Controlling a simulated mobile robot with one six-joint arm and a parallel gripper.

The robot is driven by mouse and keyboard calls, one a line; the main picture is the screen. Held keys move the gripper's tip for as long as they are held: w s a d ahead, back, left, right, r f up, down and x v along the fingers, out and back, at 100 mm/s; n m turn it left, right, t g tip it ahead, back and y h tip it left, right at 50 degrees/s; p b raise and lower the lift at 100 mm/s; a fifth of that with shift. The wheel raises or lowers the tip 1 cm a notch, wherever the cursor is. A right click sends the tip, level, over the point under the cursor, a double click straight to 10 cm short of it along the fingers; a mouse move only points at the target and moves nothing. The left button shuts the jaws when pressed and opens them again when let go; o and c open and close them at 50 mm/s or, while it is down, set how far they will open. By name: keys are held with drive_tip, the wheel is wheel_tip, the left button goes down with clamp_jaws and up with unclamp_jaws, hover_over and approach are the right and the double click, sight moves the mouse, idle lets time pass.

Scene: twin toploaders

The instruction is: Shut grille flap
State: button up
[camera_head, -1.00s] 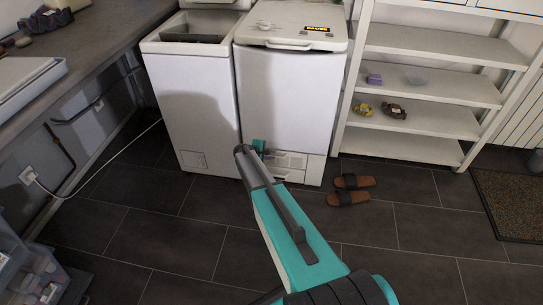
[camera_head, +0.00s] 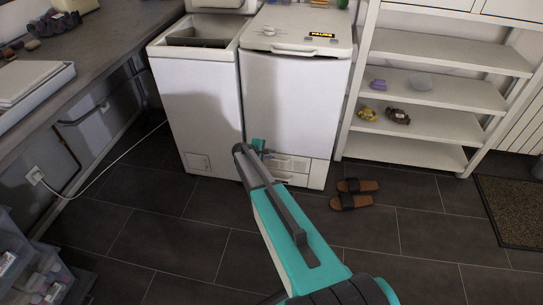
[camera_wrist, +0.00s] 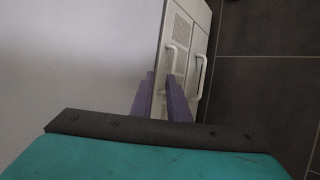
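Two white toploaders stand side by side; the right one (camera_head: 290,100) has its lid down. Low on its front is a light grille flap (camera_head: 289,163) with a second panel (camera_head: 292,180) below it. In the wrist view the grille flap (camera_wrist: 181,32) has a speckled grille and a white bar handle (camera_wrist: 170,58); the other panel has its own handle (camera_wrist: 203,76). I cannot tell how far the flap stands out. My gripper (camera_wrist: 161,82) has two purple fingers with a narrow gap between them, near the flap's handle. Nothing shows held. In the head view my arm partly hides it.
The left toploader (camera_head: 197,110) has an open top. Sandals (camera_head: 353,194) lie on the floor to the right, before a white shelf (camera_head: 405,150). A counter (camera_head: 100,50) and plastic boxes (camera_head: 35,270) are on the left. A white cable (camera_head: 100,175) crosses the floor there.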

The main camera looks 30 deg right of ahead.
drive_tip(key=shift+a+r+p, duration=0.2)
drive_tip(key=shift+a+r, duration=0.2)
drive_tip(key=shift+r, duration=0.3)
drive_tip(key=shift+a+r+p, duration=0.25)
drive_tip(key=shift+a+r, duration=0.1)
drive_tip(key=shift+r, duration=0.35)
drive_tip(key=shift+a+r+p, duration=0.2)
drive_tip(key=shift+a+r, duration=0.2)
drive_tip(key=shift+r, duration=0.3)
drive_tip(key=shift+a+r, duration=0.1)
drive_tip(key=v, duration=1.3)
drive_tip(key=shift+r, duration=0.25)
drive_tip(key=shift+s+a, duration=0.1)
drive_tip(key=shift+a, duration=0.05)
drive_tip(key=shift+r+p, duration=0.15)
drive_tip(key=shift+p, duration=0.35)
